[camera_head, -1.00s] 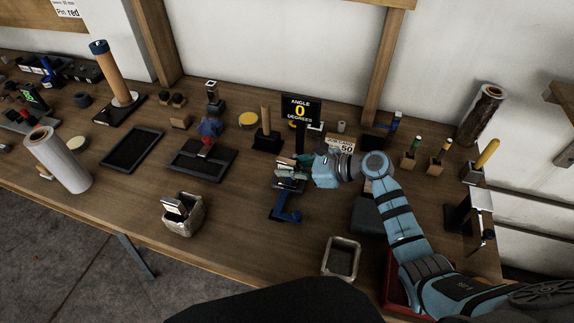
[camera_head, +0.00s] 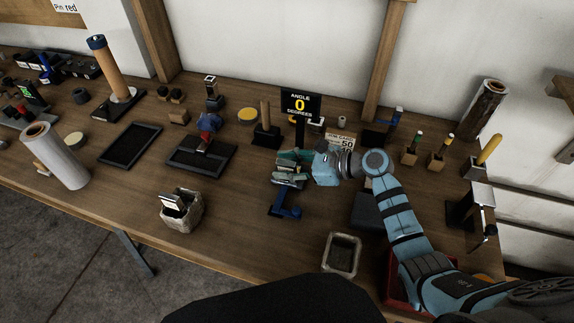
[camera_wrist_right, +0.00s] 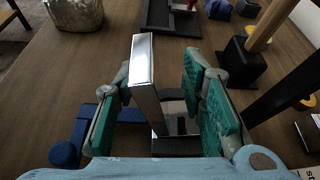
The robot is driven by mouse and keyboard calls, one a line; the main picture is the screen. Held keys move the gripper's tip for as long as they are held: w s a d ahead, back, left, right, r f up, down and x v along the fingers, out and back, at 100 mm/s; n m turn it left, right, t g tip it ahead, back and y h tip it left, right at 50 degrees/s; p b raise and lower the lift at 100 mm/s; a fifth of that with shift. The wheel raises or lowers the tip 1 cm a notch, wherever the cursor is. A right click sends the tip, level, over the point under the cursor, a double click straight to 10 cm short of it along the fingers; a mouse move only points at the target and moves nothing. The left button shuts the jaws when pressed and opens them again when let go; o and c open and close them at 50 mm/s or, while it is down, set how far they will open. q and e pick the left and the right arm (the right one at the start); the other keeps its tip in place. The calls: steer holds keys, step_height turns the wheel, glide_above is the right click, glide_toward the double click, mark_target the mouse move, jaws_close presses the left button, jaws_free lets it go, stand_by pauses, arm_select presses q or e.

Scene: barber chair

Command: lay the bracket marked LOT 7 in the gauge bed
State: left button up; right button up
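A shiny metal bracket (camera_wrist_right: 146,75) stands between the fingers of my right gripper (camera_wrist_right: 165,105) in the right wrist view. The gripper is open, with a clear gap between bracket and right finger; whether the left finger touches it I cannot tell. A dark bed with blue parts (camera_wrist_right: 97,128) lies below the bracket. In the head view my right gripper (camera_head: 293,167) is over the device with the blue handle (camera_head: 286,207), in front of the sign reading ANGLE 0 DEGREES (camera_head: 300,104). No LOT 7 mark is legible. My left gripper is out of view.
A woven basket (camera_head: 186,217) holding another metal piece stands front left. A second container (camera_head: 342,256) and a red bin (camera_head: 395,292) are at the front right. A wooden post on a dark base (camera_head: 266,130) stands close behind the gripper. Bench between the basket and the device is clear.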

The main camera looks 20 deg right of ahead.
steer(key=shift+s+d+r, duration=0.2)
steer(key=shift+d, duration=0.05)
steer(key=v, duration=1.1)
steer(key=shift+s, duration=0.1)
